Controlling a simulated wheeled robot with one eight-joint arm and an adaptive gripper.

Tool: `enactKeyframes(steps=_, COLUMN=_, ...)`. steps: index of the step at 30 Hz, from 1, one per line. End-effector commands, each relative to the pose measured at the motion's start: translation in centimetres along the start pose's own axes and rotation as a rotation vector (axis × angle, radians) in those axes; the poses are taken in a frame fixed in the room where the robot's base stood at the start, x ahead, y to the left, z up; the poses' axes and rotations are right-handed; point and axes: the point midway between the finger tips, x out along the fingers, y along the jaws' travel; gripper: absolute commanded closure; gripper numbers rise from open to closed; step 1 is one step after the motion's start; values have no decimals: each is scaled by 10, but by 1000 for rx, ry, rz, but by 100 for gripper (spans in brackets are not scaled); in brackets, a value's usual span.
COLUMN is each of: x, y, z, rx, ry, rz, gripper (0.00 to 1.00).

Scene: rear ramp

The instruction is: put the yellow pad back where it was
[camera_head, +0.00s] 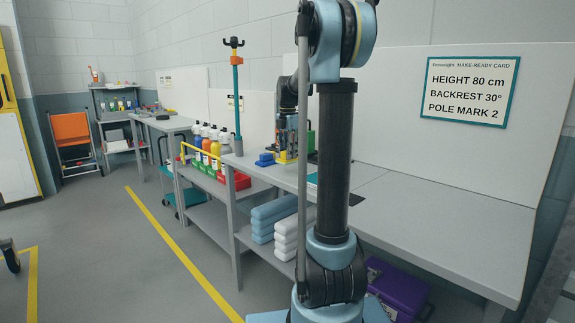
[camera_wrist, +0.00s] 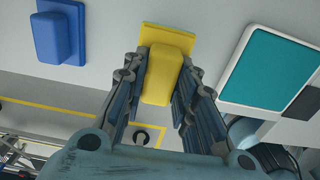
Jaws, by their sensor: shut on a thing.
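The yellow pad (camera_wrist: 163,76) has a flat base plate and a raised block. In the wrist view its block sits between the two fingers of my gripper (camera_wrist: 157,90), which is shut on it. In the head view the yellow pad (camera_head: 285,158) shows low at my gripper (camera_head: 290,145), at the bench's far end. I cannot tell whether its base touches the bench top. A blue pad (camera_wrist: 60,35) of like shape lies to its left, apart from it; it also shows in the head view (camera_head: 265,160).
A teal panel with a white rim (camera_wrist: 268,68) lies right of the yellow pad in the wrist view. Colored bottles (camera_head: 206,145) stand in a rack left of the bench (camera_head: 455,220). The bench's near right part is clear. A pole (camera_head: 236,95) rises beside the blue pad.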

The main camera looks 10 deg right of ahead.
Motion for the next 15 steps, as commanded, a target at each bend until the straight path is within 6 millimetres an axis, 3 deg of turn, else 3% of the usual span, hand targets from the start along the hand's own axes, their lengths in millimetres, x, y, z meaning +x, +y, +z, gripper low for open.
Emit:
enactKeyframes(steps=10, x=37, y=0, z=0, rx=0, ry=0, rz=0, gripper=93)
enactKeyframes(steps=15, x=42, y=0, z=0, rx=-1, ry=0, rz=0, gripper=93)
